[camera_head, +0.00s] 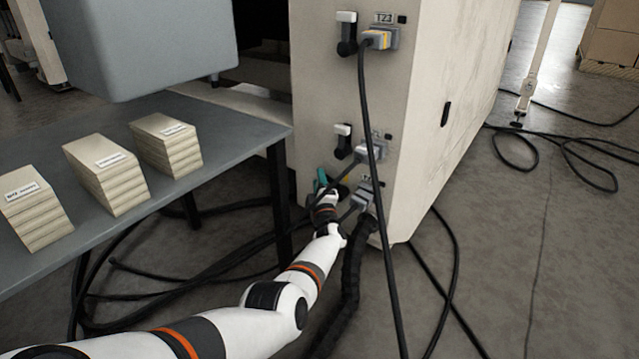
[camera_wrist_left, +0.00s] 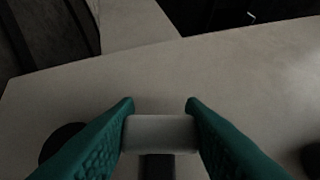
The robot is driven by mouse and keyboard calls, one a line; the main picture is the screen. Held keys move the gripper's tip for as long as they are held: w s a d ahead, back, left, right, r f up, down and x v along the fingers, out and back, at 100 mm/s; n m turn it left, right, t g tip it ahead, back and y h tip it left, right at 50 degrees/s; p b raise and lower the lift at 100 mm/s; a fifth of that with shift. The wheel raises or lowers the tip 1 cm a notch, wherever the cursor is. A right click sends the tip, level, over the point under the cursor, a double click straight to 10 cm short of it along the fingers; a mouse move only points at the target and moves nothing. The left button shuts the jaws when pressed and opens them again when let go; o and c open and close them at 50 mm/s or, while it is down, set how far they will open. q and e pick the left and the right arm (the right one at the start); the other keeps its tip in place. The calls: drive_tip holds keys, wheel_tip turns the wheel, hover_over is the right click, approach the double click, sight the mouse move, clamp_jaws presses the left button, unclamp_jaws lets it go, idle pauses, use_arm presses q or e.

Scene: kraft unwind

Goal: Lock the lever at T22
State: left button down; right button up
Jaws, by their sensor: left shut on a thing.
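My left gripper (camera_head: 321,178) has reached the lowest connector station on the end of the beige cabinet (camera_head: 330,75). In the left wrist view its green fingers (camera_wrist_left: 160,125) are shut on the white grip of a lever (camera_wrist_left: 160,133), with a dark arm below it. In the head view my gripper hides this lever. A grey plug (camera_head: 366,192) sits beside it on the right. No T22 label is readable; the label at the top station reads like T23. My right gripper is not in view.
Middle (camera_head: 343,140) and top (camera_head: 346,33) levers, white-tipped with black arms, are above my gripper. A black cable (camera_head: 378,220) hangs from the top plug (camera_head: 378,39). A grey table (camera_head: 225,125) with paper stacks (camera_head: 105,178) stands left. Cables cover the floor.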

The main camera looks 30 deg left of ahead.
use_arm(q)
drive_tip(key=shift+d+r+m+t+b, duration=0.2)
drive_tip(key=shift+m+t+b, duration=0.3)
drive_tip(key=shift+m+b, duration=0.3)
drive_tip(key=shift+d+r+m+t+b, duration=0.2)
drive_tip(key=shift+r+m+t+b, duration=0.3)
drive_tip(key=shift+m+t, duration=0.25)
drive_tip(key=m+t, duration=0.1)
drive_tip(key=r+m+t, duration=0.1)
drive_tip(key=m, duration=0.1)
drive_tip(key=shift+d+r+h, duration=0.1)
drive_tip(key=shift+d+h, duration=0.3)
drive_tip(key=shift+d+r+m+t+h, duration=0.25)
drive_tip(key=shift+d+m+t+h, duration=0.2)
drive_tip(key=shift+m+t, duration=0.45)
drive_tip(key=shift+s+m, duration=0.1)
drive_tip(key=shift+m, duration=0.35)
drive_tip(key=c, duration=0.9)
unclamp_jaws()
drive_tip(key=shift+r, duration=0.1)
